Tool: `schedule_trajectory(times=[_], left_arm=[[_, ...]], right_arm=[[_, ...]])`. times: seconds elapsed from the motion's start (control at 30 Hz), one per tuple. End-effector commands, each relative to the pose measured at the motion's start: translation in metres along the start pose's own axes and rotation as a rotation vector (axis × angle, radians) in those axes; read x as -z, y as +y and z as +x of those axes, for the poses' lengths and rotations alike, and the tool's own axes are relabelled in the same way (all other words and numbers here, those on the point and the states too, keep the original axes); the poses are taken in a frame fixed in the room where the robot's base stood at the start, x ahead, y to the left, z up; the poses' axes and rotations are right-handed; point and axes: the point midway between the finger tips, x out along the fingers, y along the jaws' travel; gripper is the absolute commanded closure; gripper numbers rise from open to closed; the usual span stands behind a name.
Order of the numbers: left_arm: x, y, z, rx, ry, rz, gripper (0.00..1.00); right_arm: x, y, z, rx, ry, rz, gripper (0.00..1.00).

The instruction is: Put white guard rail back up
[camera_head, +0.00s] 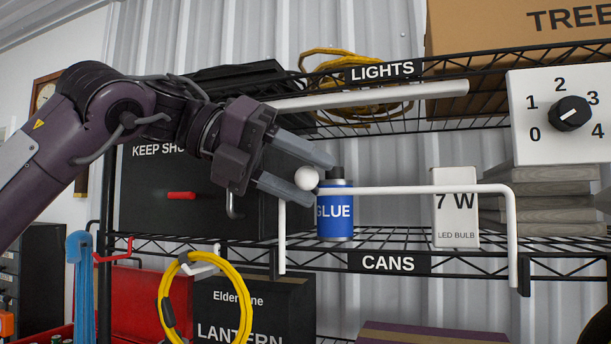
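The white guard rail (420,190) is a thin bent bar at the front of the shelf labelled CANS. Its crossbar stands roughly level above the shelf edge, and a leg runs down at each end. A round white knob (307,178) shows at the left end of the crossbar. My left gripper (312,178) comes in from the left with its two fingers apart, one above and one below the knob. I cannot tell whether the fingers press on it. They hide the rail's upper left corner. My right gripper is not in view.
A blue glue can (336,212) and a white bulb box (456,208) stand behind the rail. A white tube (370,97) lies on the LIGHTS shelf above. A dial box (558,115) sits at right. A yellow cable coil (163,290) hangs below my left gripper.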

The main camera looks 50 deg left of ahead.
Motion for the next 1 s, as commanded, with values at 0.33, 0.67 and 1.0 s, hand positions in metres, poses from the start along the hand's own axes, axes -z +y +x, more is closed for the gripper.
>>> schedule_trajectory(times=[0.33, 0.67, 1.0], left_arm=[[0.001, -0.003, -0.06, 0.0, -0.015, 0.005, 0.53], [0.002, -0.003, -0.074, 0.003, -0.008, 0.006, 0.53], [0.002, -0.003, -0.073, 0.003, -0.007, 0.005, 0.53]], right_arm=[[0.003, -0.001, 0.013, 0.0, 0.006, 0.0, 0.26], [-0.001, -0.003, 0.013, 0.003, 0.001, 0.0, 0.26], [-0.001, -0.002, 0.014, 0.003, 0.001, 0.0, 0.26]])
